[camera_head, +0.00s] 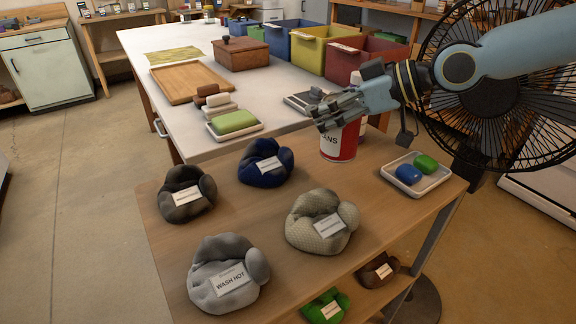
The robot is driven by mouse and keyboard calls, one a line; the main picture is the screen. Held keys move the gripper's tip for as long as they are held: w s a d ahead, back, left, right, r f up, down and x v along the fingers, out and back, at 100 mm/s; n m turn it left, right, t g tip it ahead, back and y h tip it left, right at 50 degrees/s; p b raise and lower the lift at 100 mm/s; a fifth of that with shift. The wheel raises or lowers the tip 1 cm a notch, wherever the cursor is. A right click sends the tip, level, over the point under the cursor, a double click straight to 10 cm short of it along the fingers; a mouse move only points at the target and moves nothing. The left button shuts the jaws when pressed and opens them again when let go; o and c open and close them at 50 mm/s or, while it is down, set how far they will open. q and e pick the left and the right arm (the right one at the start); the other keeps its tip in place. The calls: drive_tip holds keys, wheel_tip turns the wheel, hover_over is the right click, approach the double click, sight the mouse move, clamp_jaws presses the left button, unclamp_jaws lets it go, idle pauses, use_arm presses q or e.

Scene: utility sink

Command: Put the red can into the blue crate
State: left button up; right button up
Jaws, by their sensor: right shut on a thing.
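The red can (343,146) has a white label with dark letters. It stands upright at the far edge of the wooden rack's top board, or just above it; I cannot tell which. My right gripper (328,116) is shut on its upper part and hides its top. The blue crate (281,41) is on the white table, in the row of crates at the back, left of the yellow crate. What is inside it is hidden. My left gripper is not in view.
A yellow crate (308,56) and a red crate (350,74) stand right of the blue one. Several labelled cloth bundles (228,285) and a soap tray (433,182) are on the rack. A black fan (500,125) stands at right.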

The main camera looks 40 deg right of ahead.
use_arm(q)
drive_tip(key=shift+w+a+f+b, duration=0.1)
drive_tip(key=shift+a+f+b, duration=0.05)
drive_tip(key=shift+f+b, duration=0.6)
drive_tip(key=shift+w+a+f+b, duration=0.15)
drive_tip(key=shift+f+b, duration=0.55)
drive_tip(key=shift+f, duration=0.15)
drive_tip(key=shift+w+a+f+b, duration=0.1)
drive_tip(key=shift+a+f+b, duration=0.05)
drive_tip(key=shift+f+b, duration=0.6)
use_arm(e)
drive_tip(key=shift+w+a+f, duration=0.5)
drive_tip(key=shift+a+f, duration=0.35)
drive_tip(key=shift+f, duration=0.35)
drive_tip(key=shift+w+a+f, duration=0.45)
drive_tip(key=shift+a+f, duration=0.45)
drive_tip(key=shift+f, duration=0.3)
drive_tip(key=shift+w+a+f, duration=0.5)
drive_tip(key=shift+a+f, duration=0.35)
drive_tip(key=shift+f, duration=0.35)
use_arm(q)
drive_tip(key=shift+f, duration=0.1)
use_arm(e)
drive_tip(key=o, duration=0.7)
drive_tip(key=shift+f, duration=0.1)
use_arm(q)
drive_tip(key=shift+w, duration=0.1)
use_arm(e)
drive_tip(key=o, duration=0.9)
drive_tip(key=shift+c, duration=0.2)
